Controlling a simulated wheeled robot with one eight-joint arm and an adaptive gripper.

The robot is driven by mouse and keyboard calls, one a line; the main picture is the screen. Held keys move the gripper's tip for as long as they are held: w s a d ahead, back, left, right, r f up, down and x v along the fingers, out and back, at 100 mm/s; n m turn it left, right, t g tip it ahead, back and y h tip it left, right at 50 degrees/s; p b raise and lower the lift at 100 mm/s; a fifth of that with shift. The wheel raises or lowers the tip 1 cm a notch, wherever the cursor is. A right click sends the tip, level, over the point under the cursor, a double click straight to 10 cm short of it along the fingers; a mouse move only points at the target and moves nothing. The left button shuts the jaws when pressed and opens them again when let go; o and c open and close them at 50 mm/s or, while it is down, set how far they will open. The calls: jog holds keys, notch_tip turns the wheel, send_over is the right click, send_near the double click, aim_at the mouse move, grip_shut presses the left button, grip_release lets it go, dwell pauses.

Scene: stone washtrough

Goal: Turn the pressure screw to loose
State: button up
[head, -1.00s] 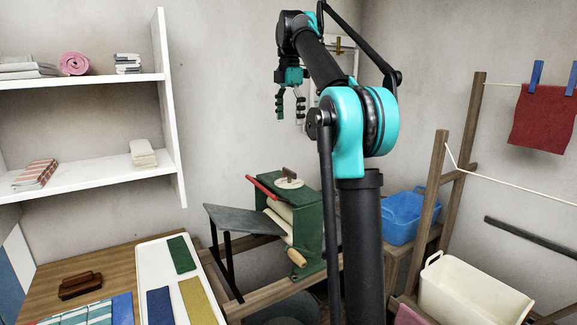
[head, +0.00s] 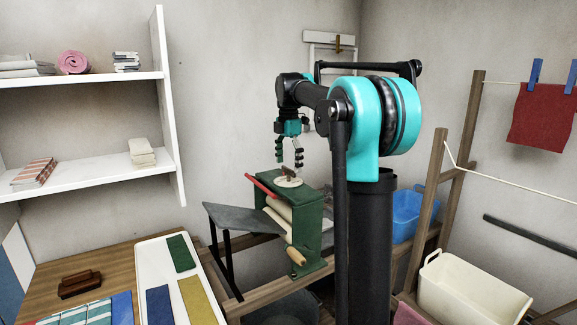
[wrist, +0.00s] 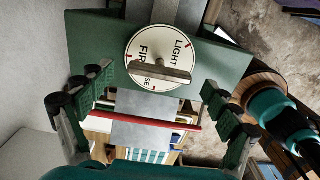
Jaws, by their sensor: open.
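The pressure screw (head: 289,173) is a brown bar handle on a round cream dial, on top of the green wringer (head: 307,215). In the wrist view the screw's bar (wrist: 160,72) lies across the dial (wrist: 143,42), slightly tilted. I read LIGHT and FIRM there; a third label ending in SE is partly covered by the bar. Red marks sit at the dial's edge. I cannot tell which label the bar points to. My gripper (head: 289,161) is just above the screw, pointing down. In the wrist view its open fingers (wrist: 157,82) stand apart on both sides of the bar, holding nothing.
A red lever (head: 262,185) sticks out beside the dial. A grey board (head: 243,220) slopes left of the wringer, and a wooden crank grip (head: 296,256) juts from its front. A blue tub (head: 406,212) and wooden rack (head: 428,210) stand right. White shelves (head: 85,182) are at left.

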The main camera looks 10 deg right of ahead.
jog(key=shift+f, duration=0.3)
jog(key=shift+c, duration=0.5)
jog(key=c, duration=1.1)
jog(key=shift+o, duration=0.2)
